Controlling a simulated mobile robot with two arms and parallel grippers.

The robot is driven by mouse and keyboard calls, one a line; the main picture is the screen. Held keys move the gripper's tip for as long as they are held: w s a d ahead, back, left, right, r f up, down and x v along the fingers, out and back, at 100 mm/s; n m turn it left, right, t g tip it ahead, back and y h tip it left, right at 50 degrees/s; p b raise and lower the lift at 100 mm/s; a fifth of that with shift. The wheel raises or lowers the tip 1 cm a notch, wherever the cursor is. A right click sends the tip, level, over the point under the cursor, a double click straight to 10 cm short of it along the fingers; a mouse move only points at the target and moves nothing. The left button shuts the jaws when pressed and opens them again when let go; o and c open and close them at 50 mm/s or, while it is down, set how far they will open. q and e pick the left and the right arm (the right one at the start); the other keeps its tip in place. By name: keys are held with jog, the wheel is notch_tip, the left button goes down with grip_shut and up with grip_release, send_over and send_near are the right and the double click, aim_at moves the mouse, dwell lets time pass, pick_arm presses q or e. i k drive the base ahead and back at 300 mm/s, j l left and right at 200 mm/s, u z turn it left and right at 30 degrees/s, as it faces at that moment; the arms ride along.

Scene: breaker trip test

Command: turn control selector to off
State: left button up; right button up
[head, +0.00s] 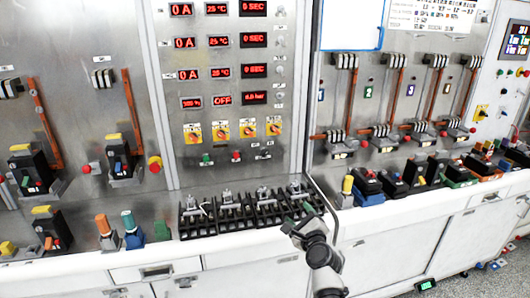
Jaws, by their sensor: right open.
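A row of several yellow selector switches with rotary knobs sits on the middle panel below the red displays; the leftmost selector (193,132) and the rightmost selector (273,126) mark its ends. Another yellow selector (481,112) is on the far right panel. Their labels are too small to read, so I cannot tell which is the control selector or where its knob points. My right gripper (303,218) is open, low in front of the bench edge, below and right of the selector row and apart from it. My left gripper is out of view.
Black breaker units (230,212) line the bench below the middle panel, close to my right gripper. Breakers with coloured parts (368,188) crowd the right bench. A red push button (155,164) is left of the middle panel. White cabinets (230,275) stand below.

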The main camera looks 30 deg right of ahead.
aim_at(263, 151)
jog(key=i+l, duration=0.15)
jog(key=i, duration=0.35)
jog(key=i+l, duration=0.2)
jog(key=i, duration=0.25)
